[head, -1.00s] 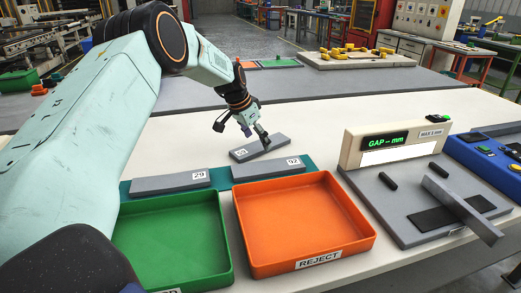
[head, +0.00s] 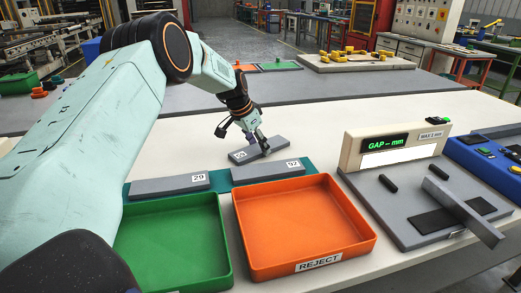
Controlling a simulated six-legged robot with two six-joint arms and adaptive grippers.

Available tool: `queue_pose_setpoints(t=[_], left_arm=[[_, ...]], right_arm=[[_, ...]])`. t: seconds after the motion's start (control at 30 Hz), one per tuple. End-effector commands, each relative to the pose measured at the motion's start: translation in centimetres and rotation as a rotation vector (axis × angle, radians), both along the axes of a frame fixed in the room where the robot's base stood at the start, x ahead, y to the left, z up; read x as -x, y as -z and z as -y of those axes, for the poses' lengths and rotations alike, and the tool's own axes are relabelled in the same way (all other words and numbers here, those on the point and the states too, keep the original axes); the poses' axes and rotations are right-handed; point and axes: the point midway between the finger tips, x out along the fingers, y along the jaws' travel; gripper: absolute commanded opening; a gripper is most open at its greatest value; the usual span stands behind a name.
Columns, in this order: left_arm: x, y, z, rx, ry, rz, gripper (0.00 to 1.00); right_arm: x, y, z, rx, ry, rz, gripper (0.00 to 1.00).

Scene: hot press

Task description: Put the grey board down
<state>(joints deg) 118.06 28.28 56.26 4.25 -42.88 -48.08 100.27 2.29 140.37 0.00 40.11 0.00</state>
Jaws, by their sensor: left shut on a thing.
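My left gripper (head: 262,147) is shut on a grey board (head: 278,144) with a white number label. This board lies roughly flat just behind the board labelled 92; I cannot tell whether it touches the table. The grey board labelled 92 (head: 255,173) and the grey board labelled 29 (head: 160,187) lie on a teal strip (head: 221,179) behind the trays. My right gripper is not in view.
A green tray (head: 221,262) and an orange REJECT tray (head: 261,272) stand at the front. The gap gauge (head: 350,151) with a metal bar (head: 470,217) stands to the right, beside a blue unit (head: 480,160). The white table is clear behind the held board.

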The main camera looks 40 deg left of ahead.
Motion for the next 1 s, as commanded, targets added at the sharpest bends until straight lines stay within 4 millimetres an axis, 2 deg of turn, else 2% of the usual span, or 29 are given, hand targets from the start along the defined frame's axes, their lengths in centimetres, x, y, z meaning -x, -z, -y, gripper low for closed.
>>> queue_pose_setpoints(t=[0.13,0.17,0.37,0.47,0.8,1.0], left_arm=[[-0.1,-0.1,0.0,0.0,0.0,0.002,0.2],[-0.1,-0.1,0.0,0.0,0.0,0.002,0.15],[-0.1,-0.4,0.0,0.0,0.0,0.003,0.14],[-0.1,-1.5,0.0,-0.001,0.0,0.005,0.14],[-0.1,-8.0,0.0,-0.001,0.0,0.004,0.14],[-0.1,-9.9,0.0,0.0,0.001,0.002,0.14]], right_arm=[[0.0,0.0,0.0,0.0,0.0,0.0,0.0],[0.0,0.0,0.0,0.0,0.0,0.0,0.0],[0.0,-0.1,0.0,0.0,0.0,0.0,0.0],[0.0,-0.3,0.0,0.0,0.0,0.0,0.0],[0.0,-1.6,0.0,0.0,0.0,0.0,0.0],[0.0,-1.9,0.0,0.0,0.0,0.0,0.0]])
